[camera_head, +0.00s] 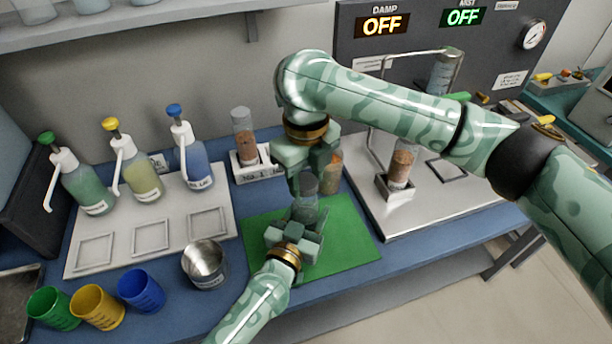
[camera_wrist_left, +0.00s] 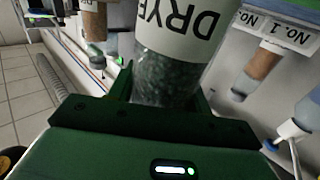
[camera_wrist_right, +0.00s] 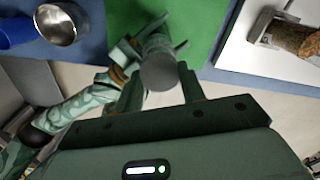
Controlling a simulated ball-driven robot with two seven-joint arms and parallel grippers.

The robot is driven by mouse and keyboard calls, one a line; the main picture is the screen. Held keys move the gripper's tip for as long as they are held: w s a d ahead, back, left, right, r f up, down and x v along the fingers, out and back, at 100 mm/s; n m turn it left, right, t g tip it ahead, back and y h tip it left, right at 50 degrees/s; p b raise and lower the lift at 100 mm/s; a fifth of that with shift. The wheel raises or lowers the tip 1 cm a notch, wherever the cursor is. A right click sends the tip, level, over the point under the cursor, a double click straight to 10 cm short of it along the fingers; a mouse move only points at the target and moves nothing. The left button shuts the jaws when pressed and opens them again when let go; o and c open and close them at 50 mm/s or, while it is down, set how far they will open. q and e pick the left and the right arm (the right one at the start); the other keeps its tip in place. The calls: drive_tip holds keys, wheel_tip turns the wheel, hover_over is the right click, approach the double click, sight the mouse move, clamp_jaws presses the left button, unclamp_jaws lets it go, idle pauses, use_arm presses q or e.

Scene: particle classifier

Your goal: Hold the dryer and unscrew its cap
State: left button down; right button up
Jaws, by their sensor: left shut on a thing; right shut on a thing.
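The dryer (camera_head: 307,211) is a jar with dark granules and a white label reading "DRYE…", upside down in the left wrist view (camera_wrist_left: 165,78). It stands roughly upright above the green mat (camera_head: 350,232). My left gripper (camera_head: 301,228) is shut around its lower part from the front. Its grey cap (camera_wrist_right: 160,72) shows between the fingers of my right gripper (camera_wrist_right: 161,90), which comes down from above and is shut on it. In the head view the right gripper (camera_head: 308,176) hides part of the cap. I cannot tell whether the cap's thread is loose.
A rack (camera_head: 262,173) holds an orange-brown tube behind the mat. Pump bottles (camera_head: 140,176) stand on a white board at left. A metal cup (camera_head: 204,263) and coloured cups (camera_head: 97,306) are in front. A machine (camera_head: 440,204) with a tube holder is at right.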

sight(306, 182)
drive_tip(key=shift+r, duration=2)
use_arm(q)
drive_tip(key=c, duration=0.6)
unclamp_jaws()
drive_tip(key=shift+o, duration=0.2)
drive_tip(key=shift+s, duration=0.1)
